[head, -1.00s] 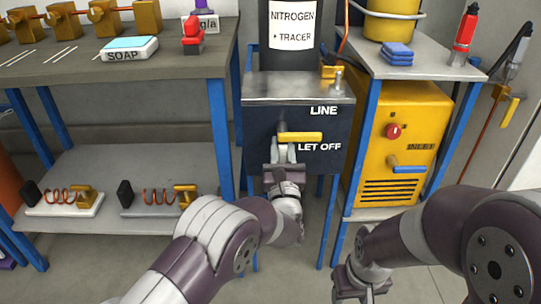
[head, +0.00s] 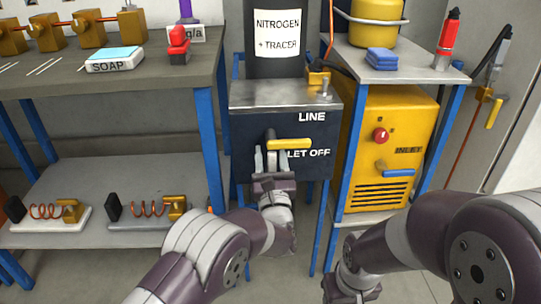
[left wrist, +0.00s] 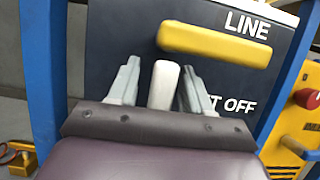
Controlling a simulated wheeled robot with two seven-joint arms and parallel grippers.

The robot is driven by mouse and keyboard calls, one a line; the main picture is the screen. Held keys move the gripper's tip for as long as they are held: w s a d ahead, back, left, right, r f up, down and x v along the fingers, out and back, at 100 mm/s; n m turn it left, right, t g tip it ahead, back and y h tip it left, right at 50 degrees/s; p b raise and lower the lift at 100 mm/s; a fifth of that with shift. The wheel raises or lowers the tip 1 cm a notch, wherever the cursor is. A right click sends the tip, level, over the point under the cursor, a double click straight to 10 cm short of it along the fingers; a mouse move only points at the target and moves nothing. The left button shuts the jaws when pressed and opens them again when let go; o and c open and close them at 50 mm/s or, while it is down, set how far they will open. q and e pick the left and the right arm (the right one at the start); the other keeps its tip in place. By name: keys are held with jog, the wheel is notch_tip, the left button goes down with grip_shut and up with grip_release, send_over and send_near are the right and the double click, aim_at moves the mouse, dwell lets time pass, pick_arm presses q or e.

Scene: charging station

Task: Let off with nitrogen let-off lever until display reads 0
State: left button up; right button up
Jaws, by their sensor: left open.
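A pale let-off lever (left wrist: 163,85) stands upright on the dark panel of the nitrogen box (head: 243,140), beside the words LET OFF. My left gripper (head: 270,157) is open in front of the panel. In the left wrist view its fingers (left wrist: 159,70) stand on either side of the pale lever, with a visible gap on the left; contact on the right is unclear. A yellow lever (head: 289,145) lies nearly level just above, beside LINE. It crosses the wrist view too (left wrist: 214,45). My right gripper is low at the bottom, its fingers not clearly seen. No readable display shows.
A grey cylinder labelled NITROGEN + TRACER (head: 276,35) stands on the box. A yellow machine (head: 391,140) with a red knob (head: 381,135) and blue lever (head: 394,166) is close on the right. A workbench (head: 150,85) with a soap block (head: 115,60) is on the left.

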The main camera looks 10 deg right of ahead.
pick_arm(q)
jog(key=p+v, duration=0.3)
jog(key=v, duration=0.9)
jog(key=shift+s+p, duration=0.25)
jog(key=shift+p, duration=0.1)
jog(key=shift+f, duration=0.1)
